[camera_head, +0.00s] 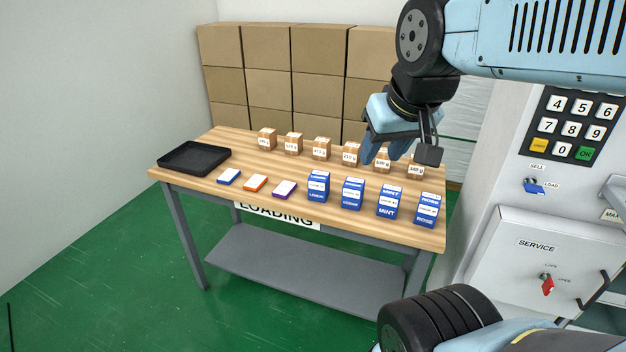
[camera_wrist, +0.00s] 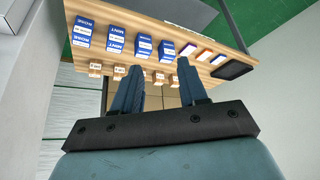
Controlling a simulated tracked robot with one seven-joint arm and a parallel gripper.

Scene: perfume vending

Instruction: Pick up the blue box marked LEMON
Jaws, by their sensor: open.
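The blue box marked LEMON (camera_head: 318,187) stands upright on the wooden table, leftmost of the blue and white boxes in the front row. In the wrist view the LEMON box (camera_wrist: 166,51) appears upside down beyond the fingertips, its print too small to read surely. My gripper (camera_head: 385,152) is open and empty, above the right part of the table near the back row of small cartons. It is apart from the LEMON box, up and to the right of it. In the wrist view both fingers of my gripper (camera_wrist: 160,76) are spread with nothing between them.
Blue boxes MINT (camera_head: 387,201), ROSE (camera_head: 427,208) and one less legible (camera_head: 352,193) stand right of LEMON. Flat packs (camera_head: 285,189) lie left of it, then a black tray (camera_head: 193,158). Small brown cartons (camera_head: 321,149) line the back. A vending machine (camera_head: 490,180) stands right.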

